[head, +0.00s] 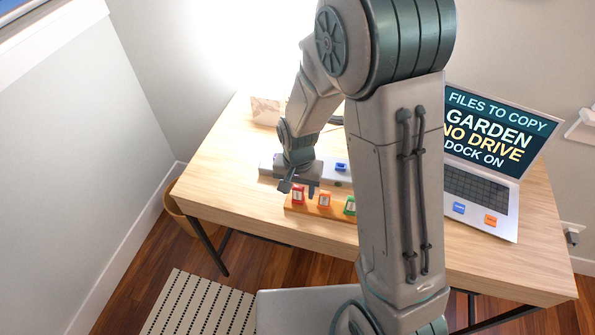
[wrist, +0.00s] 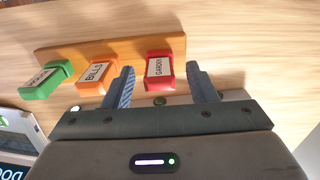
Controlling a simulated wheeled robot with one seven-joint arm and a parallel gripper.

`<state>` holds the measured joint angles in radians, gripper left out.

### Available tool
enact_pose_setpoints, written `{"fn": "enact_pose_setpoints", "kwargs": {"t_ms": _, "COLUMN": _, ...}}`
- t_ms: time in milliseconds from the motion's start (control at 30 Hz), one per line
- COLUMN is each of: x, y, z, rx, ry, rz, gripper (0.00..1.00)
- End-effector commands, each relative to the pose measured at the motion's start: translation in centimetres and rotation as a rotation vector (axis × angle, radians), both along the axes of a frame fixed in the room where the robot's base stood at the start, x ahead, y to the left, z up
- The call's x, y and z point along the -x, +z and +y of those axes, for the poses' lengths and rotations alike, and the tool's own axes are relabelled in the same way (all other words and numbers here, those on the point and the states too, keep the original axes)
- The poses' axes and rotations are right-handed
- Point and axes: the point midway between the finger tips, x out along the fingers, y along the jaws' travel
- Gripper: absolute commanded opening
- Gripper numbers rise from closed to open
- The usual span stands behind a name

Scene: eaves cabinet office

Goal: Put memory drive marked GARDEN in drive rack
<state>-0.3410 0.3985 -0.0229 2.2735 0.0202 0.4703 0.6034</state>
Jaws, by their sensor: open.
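The red memory drive (wrist: 160,69) has a white label reading GARDEN in the wrist view. In the head view it (head: 299,196) stands at the left end of the orange-brown wooden rack (head: 309,211); the rack also shows in the wrist view (wrist: 110,48). I cannot tell how deep the drive sits in it. My gripper (wrist: 160,74) is open, its two blue-grey fingers on either side of the red drive with a small gap at each side. In the head view my gripper (head: 299,188) is low over the rack's left end.
An orange drive marked BILLS (wrist: 96,76) and a green drive (wrist: 46,80) stand along the same rack. A blue piece (head: 341,167) is on the grey dock (head: 334,178) behind. The laptop (head: 481,190) at right reads GARDEN, NO DRIVE, DOCK ON. The desk's front left is clear.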

Motion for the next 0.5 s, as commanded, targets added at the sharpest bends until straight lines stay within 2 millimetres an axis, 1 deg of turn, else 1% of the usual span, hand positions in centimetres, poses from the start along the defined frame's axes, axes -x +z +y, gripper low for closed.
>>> {"fn": "enact_pose_setpoints", "kwargs": {"t_ms": 167, "x": -0.1, "y": 3.1, "z": 0.1, "rx": -0.002, "ry": 0.0, "rz": -0.007, "gripper": 0.52}}
{"fn": "enact_pose_setpoints", "kwargs": {"t_ms": 300, "x": -0.1, "y": 6.1, "z": 0.1, "rx": -0.003, "ry": 0.001, "rz": -0.007, "gripper": 0.52}}
{"fn": "enact_pose_setpoints", "kwargs": {"t_ms": 500, "x": -0.1, "y": 10.2, "z": 0.0, "rx": -0.001, "ry": 0.001, "rz": -0.006, "gripper": 0.52}}
